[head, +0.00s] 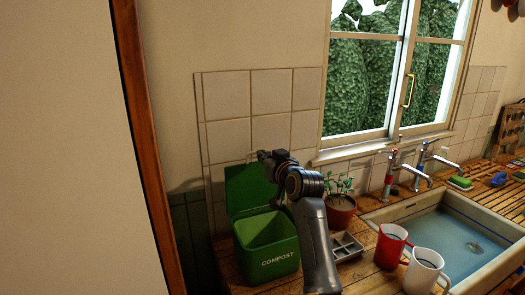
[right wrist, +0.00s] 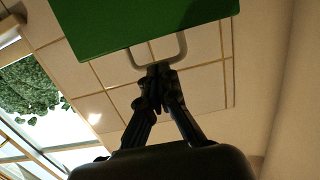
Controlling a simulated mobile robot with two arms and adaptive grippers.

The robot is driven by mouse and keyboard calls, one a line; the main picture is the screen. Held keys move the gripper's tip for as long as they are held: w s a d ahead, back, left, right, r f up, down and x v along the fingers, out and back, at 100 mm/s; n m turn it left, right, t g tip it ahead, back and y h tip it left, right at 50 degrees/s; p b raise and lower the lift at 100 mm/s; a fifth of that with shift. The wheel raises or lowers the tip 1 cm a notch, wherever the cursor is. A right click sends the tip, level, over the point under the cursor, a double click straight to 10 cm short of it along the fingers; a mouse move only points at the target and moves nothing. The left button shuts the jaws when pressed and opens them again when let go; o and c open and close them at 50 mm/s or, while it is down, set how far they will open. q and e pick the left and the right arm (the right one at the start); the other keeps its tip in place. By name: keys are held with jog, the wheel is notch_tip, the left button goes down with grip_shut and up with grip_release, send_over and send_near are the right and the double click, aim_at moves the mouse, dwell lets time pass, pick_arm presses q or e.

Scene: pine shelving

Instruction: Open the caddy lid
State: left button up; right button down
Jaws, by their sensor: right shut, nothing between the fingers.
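The green compost caddy (head: 268,258) stands on the wooden counter with "COMPOST" on its front. Its lid (head: 249,188) is raised, standing upright at the back, and the inside of the caddy shows. My right gripper (head: 265,156) is at the top edge of the lid. In the right wrist view the lid (right wrist: 140,22) fills the top, with a pale loop handle (right wrist: 180,50) at its edge. The fingers of my right gripper (right wrist: 157,75) are shut at this handle, with nothing seen held between them. My left gripper is not in view.
A potted plant (head: 340,212) and a grey sectioned tray (head: 346,246) stand right of the caddy, near my right arm. A red mug (head: 389,246) and a white mug (head: 424,272) stand by the sink (head: 458,235). A tiled wall (head: 228,140) is close behind.

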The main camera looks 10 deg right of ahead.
aim_at(257, 166)
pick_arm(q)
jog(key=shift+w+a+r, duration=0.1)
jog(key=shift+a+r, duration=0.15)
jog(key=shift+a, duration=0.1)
pick_arm(e)
jog(key=shift+w+a, duration=0.1)
jog(key=shift+w, duration=0.45)
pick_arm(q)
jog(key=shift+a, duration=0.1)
pick_arm(e)
jog(key=shift+r+x, duration=0.2)
jog(key=shift+x, duration=0.9)
jog(key=shift+r+x, duration=0.25)
jog(key=shift+x, duration=0.8)
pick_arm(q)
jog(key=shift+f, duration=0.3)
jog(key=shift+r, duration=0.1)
pick_arm(e)
jog(key=shift+r, duration=0.1)
